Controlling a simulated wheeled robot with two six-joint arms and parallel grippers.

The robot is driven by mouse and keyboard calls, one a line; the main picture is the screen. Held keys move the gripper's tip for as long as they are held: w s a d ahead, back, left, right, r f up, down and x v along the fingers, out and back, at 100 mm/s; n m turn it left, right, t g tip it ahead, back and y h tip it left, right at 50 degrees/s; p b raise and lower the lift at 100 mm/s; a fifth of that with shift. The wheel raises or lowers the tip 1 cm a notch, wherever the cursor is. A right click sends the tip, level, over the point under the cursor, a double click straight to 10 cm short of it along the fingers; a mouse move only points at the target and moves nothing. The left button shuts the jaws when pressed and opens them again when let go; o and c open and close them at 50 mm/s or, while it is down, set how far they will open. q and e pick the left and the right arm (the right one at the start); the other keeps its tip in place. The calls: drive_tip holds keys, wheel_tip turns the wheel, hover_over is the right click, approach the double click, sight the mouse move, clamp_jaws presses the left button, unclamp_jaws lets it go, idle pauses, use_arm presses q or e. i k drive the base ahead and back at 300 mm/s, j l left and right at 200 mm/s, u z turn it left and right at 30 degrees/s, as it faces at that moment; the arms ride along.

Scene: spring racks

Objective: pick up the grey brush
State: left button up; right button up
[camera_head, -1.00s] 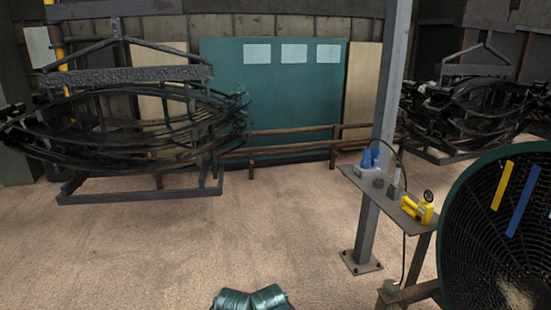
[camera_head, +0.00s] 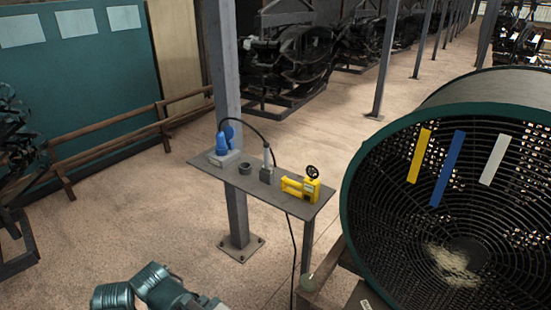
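A small grey item with a block-like base and an upright handle (camera_head: 267,172) stands on the narrow grey shelf table (camera_head: 225,172) beside the steel post. It looks like the grey brush, but it is too small to be sure. A black cable arcs close behind it. A dark grey ring-shaped piece (camera_head: 245,168) lies to its left and a yellow tool with a black dial (camera_head: 301,188) to its right. Neither of my grippers shows; only teal metal parts, seemingly mine, appear at the bottom left.
A blue tool on a pale base (camera_head: 222,150) sits at the shelf's left end. A large green-rimmed mesh drum (camera_head: 346,215) stands close on the right. Floor (camera_head: 150,215) left of the post is open.

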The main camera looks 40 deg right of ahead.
sight(266, 168)
drive_tip(key=i+j+z, duration=0.15)
drive_tip(key=i+z, duration=0.2)
drive_tip(key=z, duration=0.15)
drive_tip(key=i+j+z, duration=0.25)
drive_tip(key=z, duration=0.2)
drive_tip(key=i+j+z, duration=0.3)
drive_tip(key=z, duration=0.2)
drive_tip(key=i+j+z, duration=0.2)
drive_tip(key=j+z, duration=1.2)
drive_tip(key=j, duration=0.15)
drive_tip(key=i, duration=0.05)
